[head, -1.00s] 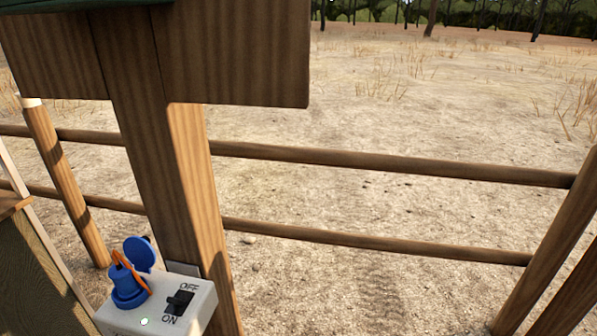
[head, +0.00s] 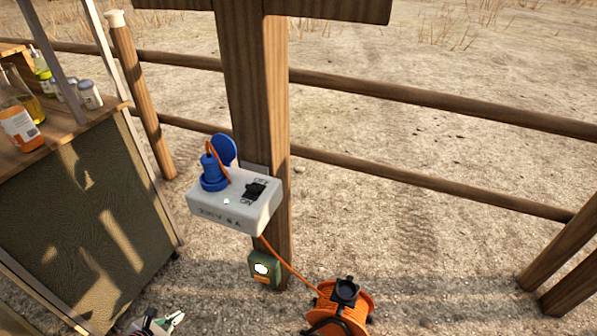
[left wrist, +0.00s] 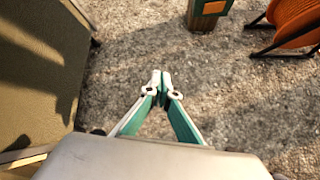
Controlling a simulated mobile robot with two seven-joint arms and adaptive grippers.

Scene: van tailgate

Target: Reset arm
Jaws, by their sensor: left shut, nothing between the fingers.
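My left gripper (head: 166,322) shows at the bottom edge of the head view, low over the gravel and right of the wooden cabinet. In the left wrist view its green and white fingers (left wrist: 160,82) meet at the tips with nothing between them. It is apart from everything around it. My right gripper is not in either view.
A white power box (head: 236,212) with a blue plug (head: 212,170) and a black switch (head: 255,189) is on a wooden post (head: 262,90). An orange cable reel (head: 342,305) and a green box (head: 264,270) are below. The cabinet (head: 90,215) carries bottles (head: 20,128).

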